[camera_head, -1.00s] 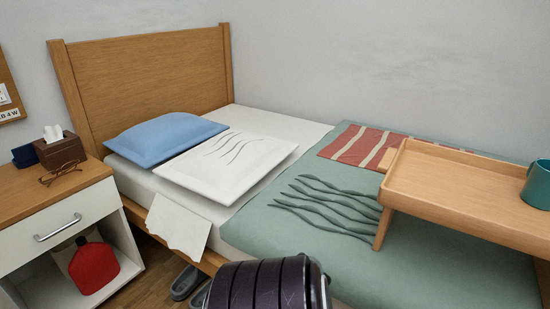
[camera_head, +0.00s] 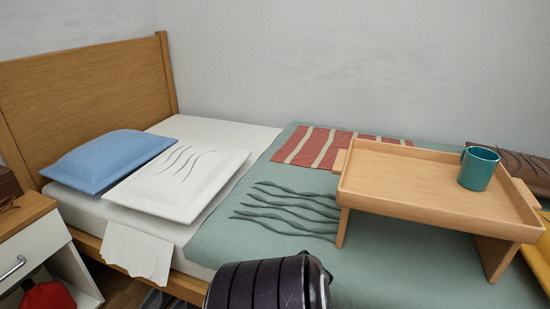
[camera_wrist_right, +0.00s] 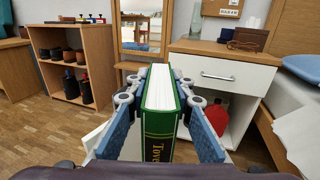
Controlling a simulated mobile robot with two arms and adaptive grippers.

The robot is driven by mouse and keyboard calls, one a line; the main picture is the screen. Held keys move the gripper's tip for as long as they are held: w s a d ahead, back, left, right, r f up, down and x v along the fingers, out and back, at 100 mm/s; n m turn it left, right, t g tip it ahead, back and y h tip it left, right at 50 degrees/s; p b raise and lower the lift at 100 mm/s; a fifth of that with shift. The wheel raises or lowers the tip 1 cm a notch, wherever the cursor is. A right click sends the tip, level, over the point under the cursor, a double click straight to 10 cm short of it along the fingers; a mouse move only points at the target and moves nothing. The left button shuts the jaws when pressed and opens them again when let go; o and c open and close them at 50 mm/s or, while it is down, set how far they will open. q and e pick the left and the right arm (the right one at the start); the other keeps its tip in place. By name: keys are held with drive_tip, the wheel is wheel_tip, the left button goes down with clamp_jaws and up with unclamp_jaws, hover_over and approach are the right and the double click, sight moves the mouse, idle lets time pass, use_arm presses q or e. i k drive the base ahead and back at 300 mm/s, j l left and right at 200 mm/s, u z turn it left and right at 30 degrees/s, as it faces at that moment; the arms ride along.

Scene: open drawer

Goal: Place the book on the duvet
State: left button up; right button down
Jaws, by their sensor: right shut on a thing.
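The book (camera_wrist_right: 161,112) has a green cover with yellow lettering and white pages. In the right wrist view it stands upright between the blue fingers of my right gripper (camera_wrist_right: 161,122), which is shut on it. The duvet (camera_head: 262,258) is a grey-green cover with dark wavy ridges, spread over the bed in the head view. A dark part of my own arm shows at the bottom of the head view in front of the duvet; the book and both grippers are out of that view.
A wooden bed tray (camera_head: 420,182) with a teal mug (camera_head: 478,168) stands on the duvet. A striped red cloth (camera_head: 318,146), white pillow (camera_head: 180,182) and blue pillow (camera_head: 108,158) lie on the bed. The nightstand (camera_wrist_right: 219,75) and a shelf (camera_wrist_right: 72,60) show in the wrist view. The front duvet is clear.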

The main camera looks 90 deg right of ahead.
sight(313, 201)
drive_tip(key=i+j+z, duration=0.1)
drive_tip(key=z, duration=0.4)
drive_tip(key=i+j+z, duration=0.15)
drive_tip(key=z, duration=0.35)
drive_tip(key=i+j+z, duration=0.15)
drive_tip(key=z, duration=0.35)
drive_tip(key=i+j+z, duration=0.1)
drive_tip(key=j+z, duration=0.2)
drive_tip(key=z, duration=0.2)
drive_tip(key=j+z, duration=0.25)
drive_tip(key=z, duration=0.25)
